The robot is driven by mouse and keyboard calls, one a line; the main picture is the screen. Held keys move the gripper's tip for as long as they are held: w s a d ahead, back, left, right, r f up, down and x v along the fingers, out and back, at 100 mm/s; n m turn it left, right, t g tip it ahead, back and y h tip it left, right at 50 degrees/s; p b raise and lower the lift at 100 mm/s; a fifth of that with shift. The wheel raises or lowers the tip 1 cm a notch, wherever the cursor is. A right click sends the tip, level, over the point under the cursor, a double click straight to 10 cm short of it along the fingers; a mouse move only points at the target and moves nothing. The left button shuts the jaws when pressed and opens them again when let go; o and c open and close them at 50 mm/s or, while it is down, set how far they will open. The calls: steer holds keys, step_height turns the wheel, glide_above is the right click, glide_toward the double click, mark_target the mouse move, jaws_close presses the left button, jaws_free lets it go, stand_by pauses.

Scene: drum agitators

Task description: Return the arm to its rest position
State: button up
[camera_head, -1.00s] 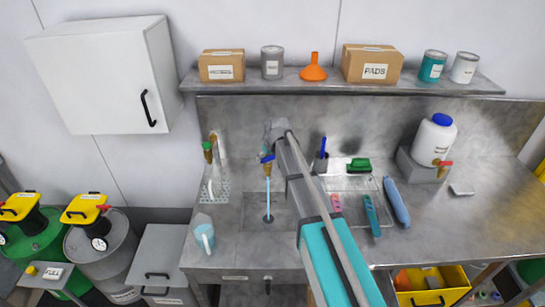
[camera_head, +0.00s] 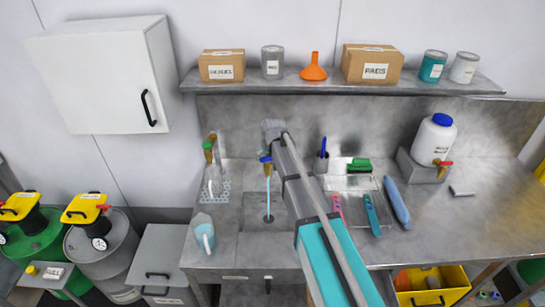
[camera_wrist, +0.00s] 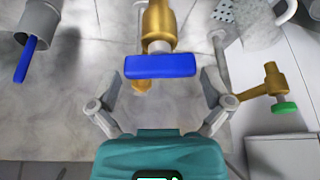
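My arm (camera_head: 325,245) stretches from the bottom of the head view up over the sink counter, its end near the back wall. In the wrist view my gripper (camera_wrist: 160,88) is open, its two fingers spread with nothing held. A brass tap with a blue handle (camera_wrist: 160,66) shows between and just beyond the fingertips; I cannot tell whether they touch it. In the head view the blue-handled tap (camera_head: 266,159) stands left of my arm, with a pale blue stream below it into the sink (camera_head: 255,222). The fingers are not clear in the head view.
A green-handled tap (camera_head: 208,147) stands left of the sink, with a jug (camera_head: 204,234) in front. A shelf (camera_head: 340,87) with boxes and cans runs above. A blue-capped jug (camera_head: 434,138) stands right. A pen cup (camera_wrist: 38,25) is near my gripper's left.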

stand_by(0.3)
steer(key=shift+s+d+f, duration=0.25)
steer(key=shift+s+d, duration=0.05)
steer(key=s+d+f+m+g+b, duration=0.1)
steer(key=s+d+f+b, duration=0.3)
steer(key=s, duration=0.5)
steer(key=s+d+f+m+g+h+b, duration=0.1)
steer(key=s+d+f+b, duration=0.3)
steer(key=s+d, duration=0.4)
steer(key=s+d+f+m+g+b, duration=0.1)
steer(key=s+d+f+b, duration=0.3)
steer(key=s, duration=0.7)
steer(key=shift+s+d+f+g, duration=0.4)
steer(key=shift+d+g, duration=0.3)
steer(key=shift+d, duration=0.35)
steer(key=shift+c, duration=0.6)
steer(key=c, duration=0.5)
steer(key=shift+d, duration=0.1)
